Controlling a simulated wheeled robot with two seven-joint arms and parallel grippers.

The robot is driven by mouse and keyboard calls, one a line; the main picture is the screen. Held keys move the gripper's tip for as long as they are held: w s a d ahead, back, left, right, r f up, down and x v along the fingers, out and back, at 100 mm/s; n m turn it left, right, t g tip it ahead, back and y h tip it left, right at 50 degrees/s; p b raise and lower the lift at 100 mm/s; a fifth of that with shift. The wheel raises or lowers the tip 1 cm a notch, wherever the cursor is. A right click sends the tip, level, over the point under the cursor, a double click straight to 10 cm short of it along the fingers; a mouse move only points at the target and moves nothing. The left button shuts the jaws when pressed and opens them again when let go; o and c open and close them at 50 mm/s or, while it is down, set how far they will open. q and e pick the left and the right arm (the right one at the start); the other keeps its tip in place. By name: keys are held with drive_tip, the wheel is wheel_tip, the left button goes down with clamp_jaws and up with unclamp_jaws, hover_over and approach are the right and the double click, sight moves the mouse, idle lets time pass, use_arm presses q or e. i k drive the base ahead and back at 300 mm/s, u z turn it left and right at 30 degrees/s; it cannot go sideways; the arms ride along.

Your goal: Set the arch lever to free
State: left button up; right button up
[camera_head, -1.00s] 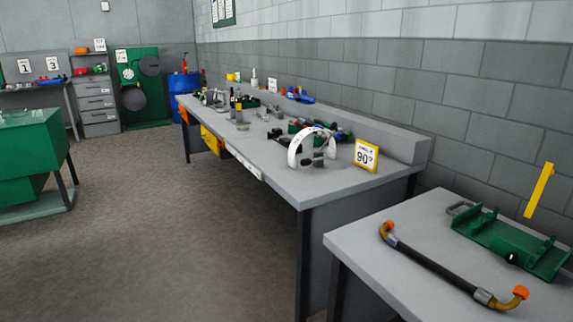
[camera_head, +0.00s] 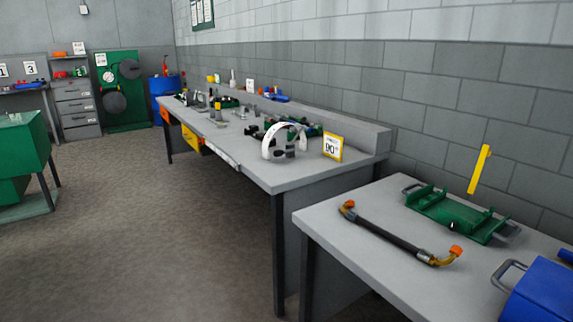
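A white arch (camera_head: 284,138) stands upright on the long grey workbench (camera_head: 275,176), near its close end. Small dark parts sit under and beside the arch. They are too small to tell which is its lever or how that lever is set. A yellow-framed sign (camera_head: 333,146) reading 90° stands just right of the arch. Neither of my grippers is in view.
A closer grey table (camera_head: 350,252) at right holds a dark hose (camera_head: 395,236) with orange-tipped ends, a green fixture (camera_head: 455,213) and a blue box (camera_head: 540,296) with a handle. A green machine (camera_head: 22,155) stands at far left. Open floor (camera_head: 150,235) lies left of the bench.

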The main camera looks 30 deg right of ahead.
sight(278, 153)
drive_tip(key=u, duration=1.2)
drive_tip(key=k, duration=0.15)
drive_tip(key=z, duration=2.05)
drive_tip(key=i, duration=0.25)
drive_tip(key=u, duration=0.05)
